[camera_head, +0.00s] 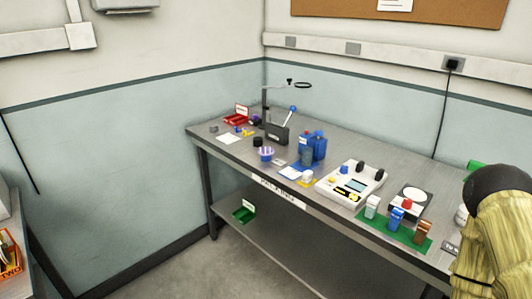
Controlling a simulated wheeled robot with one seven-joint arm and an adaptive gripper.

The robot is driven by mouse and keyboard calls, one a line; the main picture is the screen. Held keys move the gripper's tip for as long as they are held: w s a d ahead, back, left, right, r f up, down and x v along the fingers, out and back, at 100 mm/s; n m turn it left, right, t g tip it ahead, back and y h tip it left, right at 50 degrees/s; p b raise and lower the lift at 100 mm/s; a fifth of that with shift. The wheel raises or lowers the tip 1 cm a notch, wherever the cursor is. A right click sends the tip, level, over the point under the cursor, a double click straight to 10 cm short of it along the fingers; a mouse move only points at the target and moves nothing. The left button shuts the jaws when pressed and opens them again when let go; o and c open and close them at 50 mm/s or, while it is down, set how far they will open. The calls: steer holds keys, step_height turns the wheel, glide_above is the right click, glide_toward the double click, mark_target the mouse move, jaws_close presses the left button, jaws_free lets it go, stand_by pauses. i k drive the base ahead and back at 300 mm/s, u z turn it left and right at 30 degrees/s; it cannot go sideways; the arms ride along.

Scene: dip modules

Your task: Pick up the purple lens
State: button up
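A small dark purple round item (255,120) sits near the far left end of the grey workbench (229,155), close to a red open case. It may be the purple lens, but it is too small to be sure. A cup-like item with a purple and white top (266,153) stands nearer the front edge of the bench. My gripper is not in view. A yellowish and black part, which seems to be of my arm, covers the bench's right end.
A red case (237,114), a stand with a ring (303,85), a dark box with a blue-knobbed lever (277,133), a blue container (313,146) and a white device (349,184) crowd the bench. A green bin (243,213) sits on the lower shelf. Floor in front is clear.

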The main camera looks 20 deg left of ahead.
mark_target(264, 151)
steer(key=k, duration=0.45)
steer(key=u, duration=0.8)
steer(key=i, duration=1.4)
steer(key=u, duration=0.1)
